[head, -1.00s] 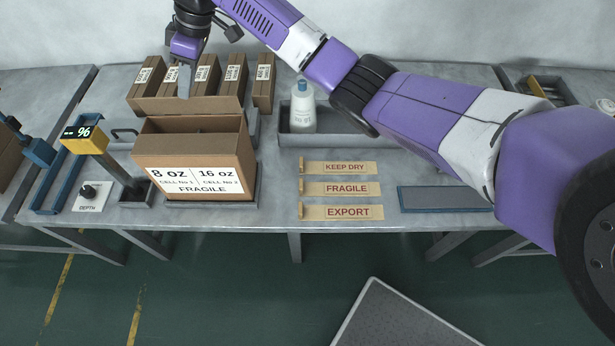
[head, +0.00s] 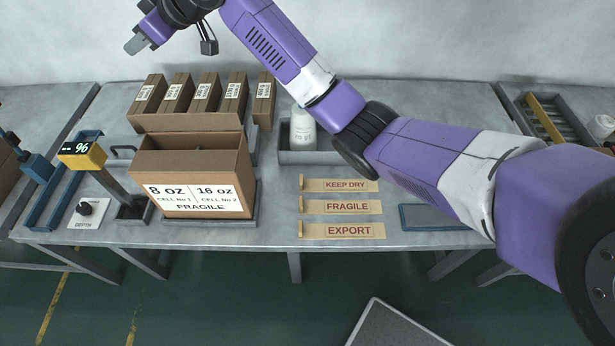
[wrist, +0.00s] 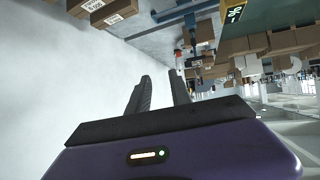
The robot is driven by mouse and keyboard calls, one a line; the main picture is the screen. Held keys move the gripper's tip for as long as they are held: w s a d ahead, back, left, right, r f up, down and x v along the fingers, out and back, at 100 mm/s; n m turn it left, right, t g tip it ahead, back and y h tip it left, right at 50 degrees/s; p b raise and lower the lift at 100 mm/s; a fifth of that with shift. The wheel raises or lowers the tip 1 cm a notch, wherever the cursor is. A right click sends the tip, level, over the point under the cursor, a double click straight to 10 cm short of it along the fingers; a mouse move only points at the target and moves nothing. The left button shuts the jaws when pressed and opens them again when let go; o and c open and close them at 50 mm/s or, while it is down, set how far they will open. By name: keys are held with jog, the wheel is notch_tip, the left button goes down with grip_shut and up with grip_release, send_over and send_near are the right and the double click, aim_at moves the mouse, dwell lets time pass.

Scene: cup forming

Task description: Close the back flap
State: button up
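The open brown carton (head: 244,185) stands on the bench at the left, its printed front facing me. Its top is open and the inside looks dark and empty, though the bottom is hidden. The back flap (head: 190,122) stands raised along the far edge, in front of the row of small boxes. My gripper (head: 135,45) is high at the upper left, above and behind the carton, apart from the flap. In the wrist view my gripper (wrist: 160,86) shows its two fingers apart with nothing between them.
Several small labelled boxes (head: 205,93) stand behind the carton. A yellow display post (head: 85,155) and a depth knob (head: 86,208) are left of it. A white bottle (head: 302,130) stands in a grey tray. Label strips (head: 345,207) lie to the right.

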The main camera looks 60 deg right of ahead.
jog(key=s+f+m+t+h+b, duration=0.2)
jog(key=s+f+m+t+h, duration=0.15)
jog(key=s, duration=0.55)
jog(key=s+f+m+t+h+b, duration=0.1)
jog(key=s+f+m+t+h, duration=0.2)
jog(key=s, duration=0.6)
jog(key=s+f+m+t+h+b, duration=0.1)
jog(key=s+m+t+h+b, duration=0.2)
jog(key=s, duration=0.7)
jog(key=s+a+f+m+g+b, duration=0.1)
jog(key=s+a+f+g, duration=0.1)
jog(key=s+f, duration=0.8)
jog(key=shift+s+h+b, duration=0.35)
jog(key=shift+s+h, duration=0.1)
jog(key=shift+s, duration=1.35)
jog(key=shift+m+g, duration=0.25)
